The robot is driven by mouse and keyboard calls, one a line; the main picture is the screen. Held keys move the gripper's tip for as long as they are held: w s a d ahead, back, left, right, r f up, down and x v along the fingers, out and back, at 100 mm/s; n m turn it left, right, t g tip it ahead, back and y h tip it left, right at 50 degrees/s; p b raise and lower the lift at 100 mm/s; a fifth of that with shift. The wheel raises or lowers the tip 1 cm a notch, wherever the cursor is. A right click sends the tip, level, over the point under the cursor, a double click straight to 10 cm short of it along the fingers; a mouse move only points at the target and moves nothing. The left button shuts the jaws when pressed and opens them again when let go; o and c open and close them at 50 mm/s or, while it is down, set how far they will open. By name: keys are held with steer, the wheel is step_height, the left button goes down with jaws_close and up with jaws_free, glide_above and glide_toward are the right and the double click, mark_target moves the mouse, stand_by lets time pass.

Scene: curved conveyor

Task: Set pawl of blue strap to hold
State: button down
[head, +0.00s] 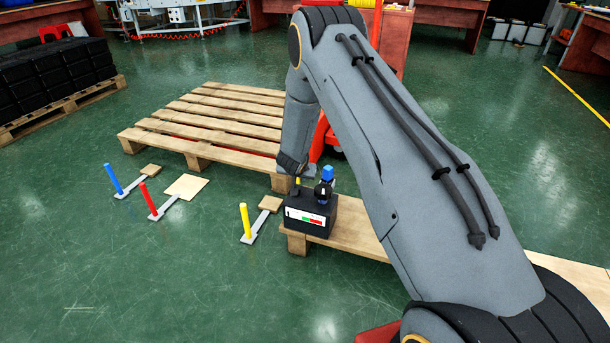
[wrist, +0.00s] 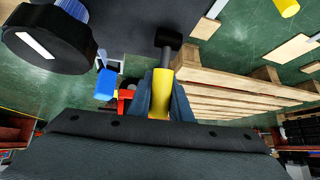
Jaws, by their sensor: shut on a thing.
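I cannot make out a strap or pawl. In the head view, my gripper (head: 293,170) is beside the box, its fingertips mostly hidden.
A blue post (head: 113,178), a red post (head: 148,200) and a yellow post (head: 244,220) stand on floor plates at left. An empty wooden pallet (head: 215,118) lies behind. A black round part (wrist: 48,38) is close at the wrist view's upper left. The front left floor is clear.

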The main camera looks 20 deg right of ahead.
steer(key=c, duration=1.6)
jaws_free()
steer(key=shift+d, duration=0.1)
steer(key=shift+s+r, duration=0.1)
steer(key=shift+r, duration=0.05)
steer(key=p+v, duration=0.2)
steer(key=v, duration=0.5)
steer(key=shift+s+a+r, duration=0.1)
steer(key=shift+a+r, duration=0.05)
steer(key=shift+a, duration=0.05)
steer(key=shift+r, duration=0.1)
